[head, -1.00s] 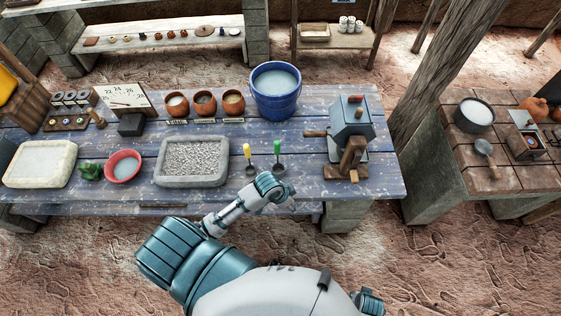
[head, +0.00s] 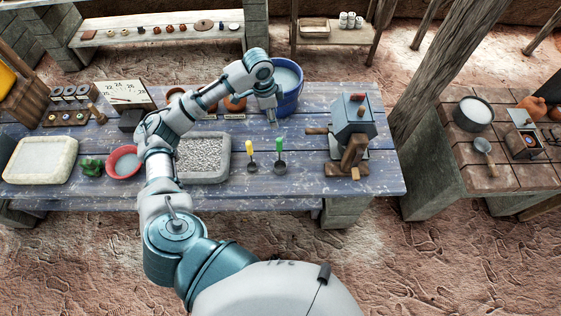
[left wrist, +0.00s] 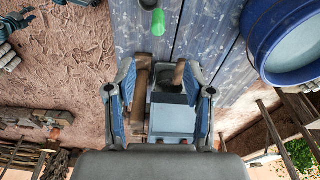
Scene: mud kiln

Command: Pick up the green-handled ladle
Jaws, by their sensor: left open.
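The green-handled ladle (head: 279,147) stands on the blue plank table, its green handle up and its dark bowl at the bottom. In the left wrist view its green handle (left wrist: 158,24) shows at the top centre, beyond the fingertips and outside the jaws. A similar yellow-handled ladle (head: 250,149) stands just left of it. My left gripper (head: 270,117) is over the table in front of the blue bucket, pointing down, behind the ladle and apart from it. In the left wrist view its two fingers (left wrist: 163,80) are spread with nothing held between them. My right gripper does not show.
The blue bucket (head: 288,98) stands behind the gripper. A grey-blue grinder (head: 352,125) with a wooden handle stands to the right. A gravel tray (head: 203,178) and a red bowl (head: 110,168) lie left. The blue table (head: 300,185) is bare in front of the ladles.

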